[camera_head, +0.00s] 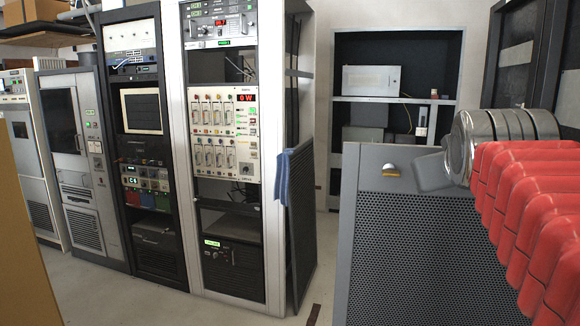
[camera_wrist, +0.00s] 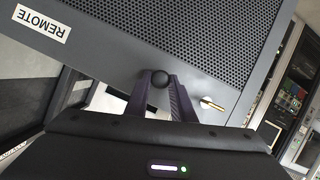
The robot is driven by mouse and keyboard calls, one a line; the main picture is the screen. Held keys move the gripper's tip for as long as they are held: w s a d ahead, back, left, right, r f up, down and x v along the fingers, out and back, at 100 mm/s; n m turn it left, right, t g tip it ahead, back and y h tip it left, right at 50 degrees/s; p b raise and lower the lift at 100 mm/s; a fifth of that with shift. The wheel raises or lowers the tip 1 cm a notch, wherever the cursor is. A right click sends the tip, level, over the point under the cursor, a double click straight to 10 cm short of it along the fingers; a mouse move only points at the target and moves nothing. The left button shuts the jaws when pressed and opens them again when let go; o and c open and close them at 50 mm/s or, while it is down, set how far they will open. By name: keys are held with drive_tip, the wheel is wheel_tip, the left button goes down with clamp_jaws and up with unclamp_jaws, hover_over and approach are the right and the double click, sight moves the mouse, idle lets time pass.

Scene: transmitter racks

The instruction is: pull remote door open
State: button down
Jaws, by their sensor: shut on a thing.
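The remote door is a grey panel with a perforated face (camera_head: 430,250), standing upright at the right in the head view. In the wrist view its perforated face (camera_wrist: 185,35) fills the upper part. A white label reading REMOTE (camera_wrist: 41,22) is on its plain border. My gripper (camera_wrist: 160,82) is shut on a round black knob (camera_wrist: 158,78) near the door's edge. In the head view my arm hides the knob and my fingers.
Equipment racks (camera_head: 215,150) stand at the left and centre. An open shelf cabinet (camera_head: 390,95) is behind, and dark cabinets (camera_head: 515,50) are at the back right. Floor shows between racks and door.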

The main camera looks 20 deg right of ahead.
drive_tip(key=c, duration=1.5)
unclamp_jaws()
drive_tip(key=shift+s+a, duration=0.1)
drive_tip(key=v, duration=1.3)
drive_tip(key=shift+s+a+r, duration=0.1)
drive_tip(key=shift+s+r, duration=0.05)
drive_tip(key=shift+s, duration=0.1)
